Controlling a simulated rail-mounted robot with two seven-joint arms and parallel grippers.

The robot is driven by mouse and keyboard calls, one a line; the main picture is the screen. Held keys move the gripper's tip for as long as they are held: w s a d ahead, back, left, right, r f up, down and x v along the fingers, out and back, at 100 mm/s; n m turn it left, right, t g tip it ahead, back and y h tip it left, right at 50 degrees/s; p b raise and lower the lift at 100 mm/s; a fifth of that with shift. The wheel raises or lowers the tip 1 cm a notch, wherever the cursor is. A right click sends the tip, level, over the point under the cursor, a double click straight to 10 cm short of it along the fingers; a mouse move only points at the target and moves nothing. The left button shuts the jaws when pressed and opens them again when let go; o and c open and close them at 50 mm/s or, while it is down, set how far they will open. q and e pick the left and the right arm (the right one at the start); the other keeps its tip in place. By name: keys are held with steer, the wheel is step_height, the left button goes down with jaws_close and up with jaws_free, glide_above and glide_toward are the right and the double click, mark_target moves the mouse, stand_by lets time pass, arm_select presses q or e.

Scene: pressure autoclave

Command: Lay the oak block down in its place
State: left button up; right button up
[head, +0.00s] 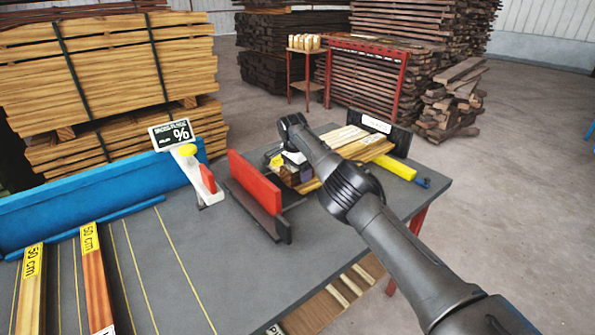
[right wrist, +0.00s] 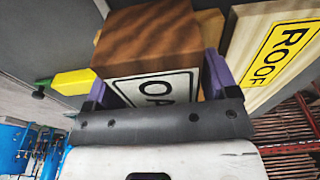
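The oak block (right wrist: 150,45) is brown, with a white label reading "OA", the rest hidden. In the right wrist view it sits between the two purple fingers of my right gripper (right wrist: 160,88), which touch its sides. In the head view my right gripper (head: 292,170) is at the left end of the light boards on the table, and its wrist partly hides the block. Whether the block touches the table cannot be told. My left gripper is not in view.
A light board marked "ROOF" (right wrist: 275,50) lies close beside the block. A yellow bar (head: 393,166) lies at the boards' right front. A red upright plate (head: 254,181) stands left of my gripper. Two 50 cm strips (head: 95,275) lie at the left.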

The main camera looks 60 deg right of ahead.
steer(key=shift+o, duration=0.7)
steer(key=shift+r, duration=0.1)
steer(key=shift+r, duration=0.25)
steer(key=r+p, duration=0.1)
steer(key=r, duration=0.2)
steer(key=r+p, duration=0.2)
steer(key=r, duration=0.1)
steer(key=a+r+p, duration=0.1)
steer(key=r+p, duration=0.1)
steer(key=r, duration=0.1)
steer(key=shift+w+r, duration=0.25)
steer(key=shift+r, duration=0.05)
steer(key=shift+a+r+p, duration=0.15)
steer(key=shift+r+p, duration=0.25)
steer(key=shift+r, duration=0.6)
